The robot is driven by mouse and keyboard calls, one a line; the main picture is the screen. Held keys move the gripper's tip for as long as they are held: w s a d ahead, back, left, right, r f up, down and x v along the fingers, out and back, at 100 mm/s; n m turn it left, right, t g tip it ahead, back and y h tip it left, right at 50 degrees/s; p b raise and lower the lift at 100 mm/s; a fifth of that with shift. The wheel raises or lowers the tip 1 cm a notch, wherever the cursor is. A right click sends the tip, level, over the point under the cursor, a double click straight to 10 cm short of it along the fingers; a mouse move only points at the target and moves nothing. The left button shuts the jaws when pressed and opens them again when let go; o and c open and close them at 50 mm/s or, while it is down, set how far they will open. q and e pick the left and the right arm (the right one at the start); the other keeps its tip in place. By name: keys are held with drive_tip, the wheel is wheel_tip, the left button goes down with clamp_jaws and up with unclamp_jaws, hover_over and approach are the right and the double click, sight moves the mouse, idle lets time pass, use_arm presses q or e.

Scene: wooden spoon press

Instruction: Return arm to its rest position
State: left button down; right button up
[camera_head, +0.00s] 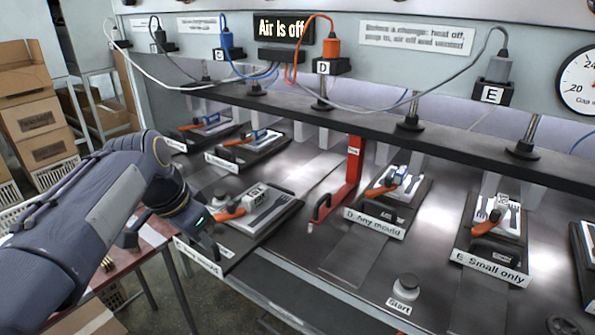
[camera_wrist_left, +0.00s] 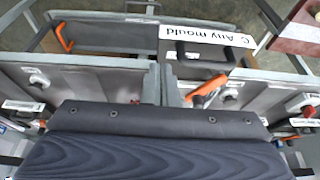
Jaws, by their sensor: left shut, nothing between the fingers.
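My left arm (camera_head: 115,195) reaches in from the left in the head view, dark grey and bent at the elbow. Its gripper (camera_head: 207,243) hangs at the left front edge of station C, close to the mould plate (camera_head: 262,232) there. The fingers are shut with nothing held. The plate carries a grey mould with an orange handle (camera_head: 229,213), and its "Any mould" label is partly covered by the gripper. In the left wrist view, the "C Any mould" label (camera_wrist_left: 205,36) shows upside down from the arm's side. My right gripper is in neither view.
A red lever bracket (camera_head: 352,165) stands between stations C and D. Station D (camera_head: 376,222) and station E (camera_head: 490,268) hold moulds. The grey Start button (camera_head: 406,286) sits at the front. A reddish table (camera_head: 128,258) and cardboard boxes (camera_head: 33,115) are at left. A sign (camera_head: 283,29) reads "Air is off".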

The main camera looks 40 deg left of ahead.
use_arm(q)
drive_tip(key=shift+f, duration=0.1)
drive_tip(key=w+d+f+t+h+p, duration=0.1)
drive_tip(key=d+h+p, duration=0.3)
drive_tip(key=d, duration=2)
drive_tip(key=f+p, duration=0.1)
drive_tip(key=p, duration=0.3)
drive_tip(key=shift+d+f+n+t, duration=0.15)
drive_tip(key=shift+d+n+t, duration=0.15)
drive_tip(key=shift+d+t, duration=0.1)
drive_tip(key=shift+a, duration=0.1)
